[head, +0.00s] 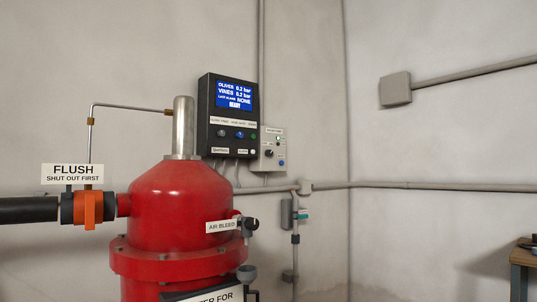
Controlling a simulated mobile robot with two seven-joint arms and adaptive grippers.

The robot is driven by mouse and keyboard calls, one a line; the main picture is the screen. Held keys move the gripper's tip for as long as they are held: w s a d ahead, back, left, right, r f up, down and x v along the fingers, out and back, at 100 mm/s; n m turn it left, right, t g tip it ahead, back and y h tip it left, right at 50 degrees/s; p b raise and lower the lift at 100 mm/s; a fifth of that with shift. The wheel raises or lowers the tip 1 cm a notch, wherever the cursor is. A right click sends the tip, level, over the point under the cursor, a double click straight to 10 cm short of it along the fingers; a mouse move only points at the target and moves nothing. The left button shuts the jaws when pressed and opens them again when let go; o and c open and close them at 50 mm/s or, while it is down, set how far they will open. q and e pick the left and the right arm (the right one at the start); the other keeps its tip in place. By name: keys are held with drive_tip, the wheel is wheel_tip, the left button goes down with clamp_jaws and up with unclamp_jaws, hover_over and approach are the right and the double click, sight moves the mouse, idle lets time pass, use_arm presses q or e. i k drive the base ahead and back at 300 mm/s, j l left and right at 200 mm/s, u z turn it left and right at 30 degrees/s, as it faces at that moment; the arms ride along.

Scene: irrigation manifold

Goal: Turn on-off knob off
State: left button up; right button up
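A small grey box (281,160) on the back wall carries a black round knob (268,153) and a small blue button (281,163). Its labels are too small to read. A dark controller box (214,112) beside it has a lit blue screen (235,95) and a row of small dark, blue and green controls under it. I cannot tell which control is the on-off knob or how it is set. Neither gripper shows in the head view.
A large red filter tank (180,205) stands in front of the boxes, with an orange flush valve (89,208) on its left and an air bleed valve (249,226) on its right. A wooden table (520,258) stands at the right edge. Floor room is not visible.

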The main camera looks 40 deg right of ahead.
sight(268, 153)
drive_tip(key=z, duration=1.25)
drive_tip(key=i+l+z, duration=0.1)
drive_tip(key=i+l, duration=0.25)
drive_tip(key=i, duration=0.15)
drive_tip(key=i+l+z, duration=0.1)
drive_tip(key=i+l, duration=0.25)
drive_tip(key=i, duration=0.2)
drive_tip(key=i+l+z, duration=0.1)
drive_tip(key=i+l, duration=0.2)
drive_tip(key=i, duration=0.2)
